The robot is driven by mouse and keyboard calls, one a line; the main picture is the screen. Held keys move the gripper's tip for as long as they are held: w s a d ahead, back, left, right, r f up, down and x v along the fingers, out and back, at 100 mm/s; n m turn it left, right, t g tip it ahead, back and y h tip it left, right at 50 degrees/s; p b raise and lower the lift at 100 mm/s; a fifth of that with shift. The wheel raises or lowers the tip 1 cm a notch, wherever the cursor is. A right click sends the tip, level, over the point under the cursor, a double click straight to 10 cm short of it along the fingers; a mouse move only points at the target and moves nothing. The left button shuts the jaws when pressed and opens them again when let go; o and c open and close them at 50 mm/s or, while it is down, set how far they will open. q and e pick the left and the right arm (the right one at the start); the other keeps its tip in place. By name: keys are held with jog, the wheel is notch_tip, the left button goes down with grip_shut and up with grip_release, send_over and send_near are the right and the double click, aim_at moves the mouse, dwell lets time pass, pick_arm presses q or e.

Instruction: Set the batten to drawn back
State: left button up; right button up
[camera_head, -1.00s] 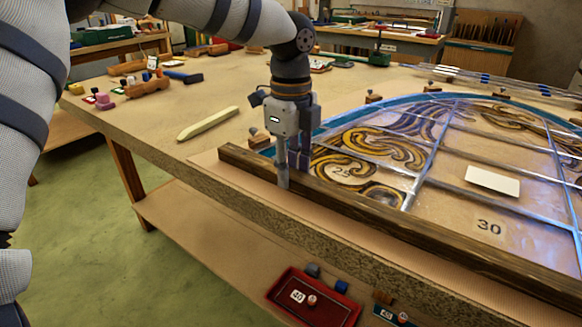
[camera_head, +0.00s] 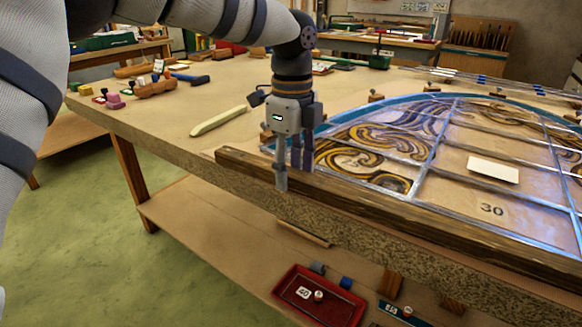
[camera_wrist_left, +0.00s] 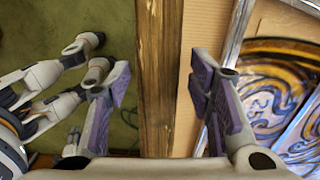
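The batten (camera_head: 400,213) is a long dark wooden bar along the front edge of the bench. In the left wrist view it (camera_wrist_left: 160,85) runs straight up the picture, with green floor to its left. A tan strip of board shows between it and the leaded panel (camera_head: 440,150), so the two are apart there. My left gripper (camera_head: 293,175) points down astride the batten near its left end, one finger in front and one behind. In the left wrist view the left gripper (camera_wrist_left: 157,92) is open, with gaps between both fingers and the wood. My right gripper is out of view.
A pale pointed stick (camera_head: 218,121) lies on the bench left of the gripper. A red tray (camera_head: 318,296) stands on the shelf below. A white card (camera_head: 492,169) lies on the panel. Small blocks (camera_head: 375,97) stand along the panel's curved edge. Open floor (camera_head: 90,240) lies at left.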

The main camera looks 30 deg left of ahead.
pick_arm(q)
notch_tip(320, 180, up, 12)
dwell(0.6)
